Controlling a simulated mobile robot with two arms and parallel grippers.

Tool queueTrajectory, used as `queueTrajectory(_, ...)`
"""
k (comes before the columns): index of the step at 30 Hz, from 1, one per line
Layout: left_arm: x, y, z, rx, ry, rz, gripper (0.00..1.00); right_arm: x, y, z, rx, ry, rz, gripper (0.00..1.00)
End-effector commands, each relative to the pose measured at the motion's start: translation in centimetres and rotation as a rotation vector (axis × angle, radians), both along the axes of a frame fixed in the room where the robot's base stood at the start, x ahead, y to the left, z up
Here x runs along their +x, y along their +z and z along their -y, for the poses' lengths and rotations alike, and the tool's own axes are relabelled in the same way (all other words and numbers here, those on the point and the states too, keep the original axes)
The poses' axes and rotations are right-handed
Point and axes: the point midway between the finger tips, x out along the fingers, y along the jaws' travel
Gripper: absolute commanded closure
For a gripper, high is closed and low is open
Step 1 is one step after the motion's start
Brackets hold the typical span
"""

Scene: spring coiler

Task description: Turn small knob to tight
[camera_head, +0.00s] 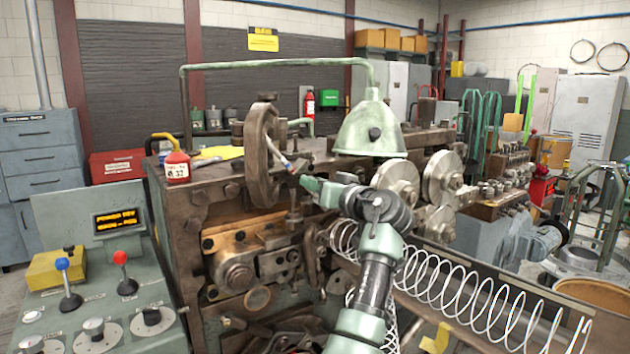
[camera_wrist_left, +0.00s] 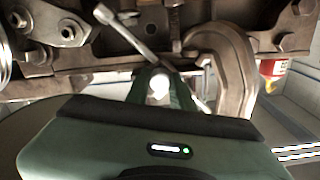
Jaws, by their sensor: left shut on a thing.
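My left gripper (camera_head: 303,178) is at the front of the coiling machine, below and right of the dark handwheel (camera_head: 259,145). It is shut on a slim metal wrench-like bar (camera_head: 277,152), which slants up and left from the fingers. In the left wrist view the bar (camera_wrist_left: 135,30) runs past the gripper fingers (camera_wrist_left: 160,88), which partly hide it. My right gripper is not in view.
The panel also carries a blue-topped lever (camera_head: 64,268) and a red-topped lever (camera_head: 121,259). A red bottle (camera_head: 177,167) stands on the machine's left top. A long wire coil (camera_head: 455,290) lies along the right.

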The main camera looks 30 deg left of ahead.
Motion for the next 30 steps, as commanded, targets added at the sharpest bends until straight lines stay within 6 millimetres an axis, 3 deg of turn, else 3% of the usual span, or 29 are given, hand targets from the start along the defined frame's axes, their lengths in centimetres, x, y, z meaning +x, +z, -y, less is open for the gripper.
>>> queueTrajectory(30,0.2,0.5,0.1,0.359,-0.002,-0.853,1.00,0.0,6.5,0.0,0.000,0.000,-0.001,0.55)
